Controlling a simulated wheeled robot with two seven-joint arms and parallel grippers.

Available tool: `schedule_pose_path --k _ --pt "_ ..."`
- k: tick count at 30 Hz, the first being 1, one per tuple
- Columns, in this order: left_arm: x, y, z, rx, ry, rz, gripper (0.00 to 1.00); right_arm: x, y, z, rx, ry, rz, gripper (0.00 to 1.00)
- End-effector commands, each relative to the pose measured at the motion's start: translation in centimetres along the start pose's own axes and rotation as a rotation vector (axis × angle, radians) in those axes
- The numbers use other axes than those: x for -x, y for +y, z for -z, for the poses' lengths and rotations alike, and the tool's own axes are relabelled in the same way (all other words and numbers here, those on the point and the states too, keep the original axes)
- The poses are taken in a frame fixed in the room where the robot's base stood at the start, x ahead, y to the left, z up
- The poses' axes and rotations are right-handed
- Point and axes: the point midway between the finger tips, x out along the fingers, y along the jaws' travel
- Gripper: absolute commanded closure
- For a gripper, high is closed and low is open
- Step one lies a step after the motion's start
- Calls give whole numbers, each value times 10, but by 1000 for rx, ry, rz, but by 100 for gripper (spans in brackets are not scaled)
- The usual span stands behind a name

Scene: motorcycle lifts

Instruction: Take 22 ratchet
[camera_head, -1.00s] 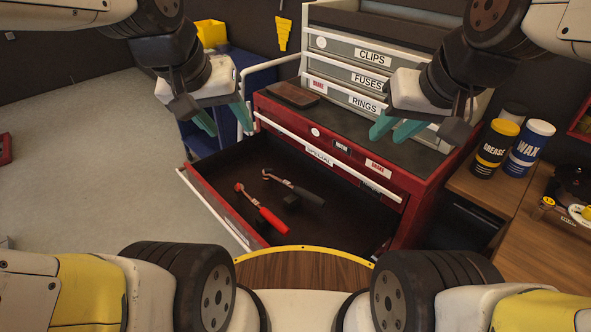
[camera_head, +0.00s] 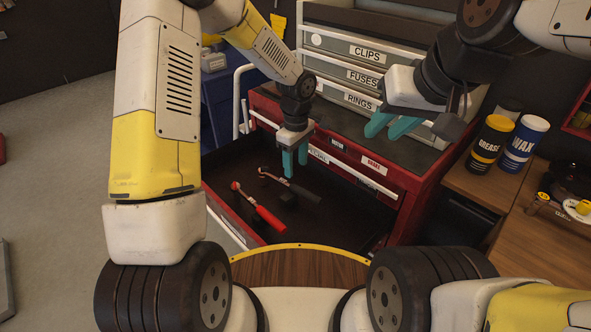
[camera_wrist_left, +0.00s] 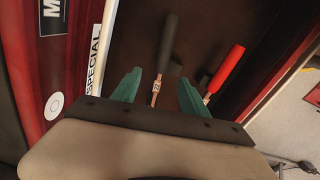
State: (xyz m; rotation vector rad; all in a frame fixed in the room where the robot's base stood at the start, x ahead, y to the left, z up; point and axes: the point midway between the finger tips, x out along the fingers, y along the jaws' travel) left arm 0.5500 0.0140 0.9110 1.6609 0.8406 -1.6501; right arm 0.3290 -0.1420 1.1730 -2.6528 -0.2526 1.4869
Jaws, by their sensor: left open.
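Two ratchets lie in the open red drawer (camera_head: 345,215). The black-handled ratchet (camera_head: 305,192) has a tag that reads 22 in the left wrist view (camera_wrist_left: 156,87). The red-handled ratchet (camera_head: 266,216) lies beside it, and shows to the right in the left wrist view (camera_wrist_left: 226,70). My left gripper (camera_head: 295,168) is open and empty, pointing down above the black-handled ratchet. In the left wrist view (camera_wrist_left: 159,78), that ratchet lies between the two green fingers, apparently below them. My right gripper (camera_head: 382,130) is open and empty over the cabinet top.
The red cabinet's top (camera_head: 340,128) and the grey drawer unit (camera_head: 350,73) marked CLIPS, FUSES and RINGS stand behind the drawer. Grease (camera_head: 491,142) and wax (camera_head: 525,145) cans stand on the wooden bench at right. Open floor lies at left.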

Motion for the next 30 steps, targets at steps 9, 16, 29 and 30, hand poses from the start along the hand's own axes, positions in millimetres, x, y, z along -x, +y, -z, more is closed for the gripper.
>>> schedule_pose_path --k 9,16,29,30 --pt "-34 1 -3 19 -6 7 48 0 0 0 0 0 0 70" --pt "-66 -4 -8 17 -8 7 48 0 0 0 0 0 0 70" --pt "-84 -3 -7 17 -4 4 50 0 0 0 0 0 0 70" --pt "-84 -3 -7 17 -4 4 58 0 0 0 0 0 0 70"
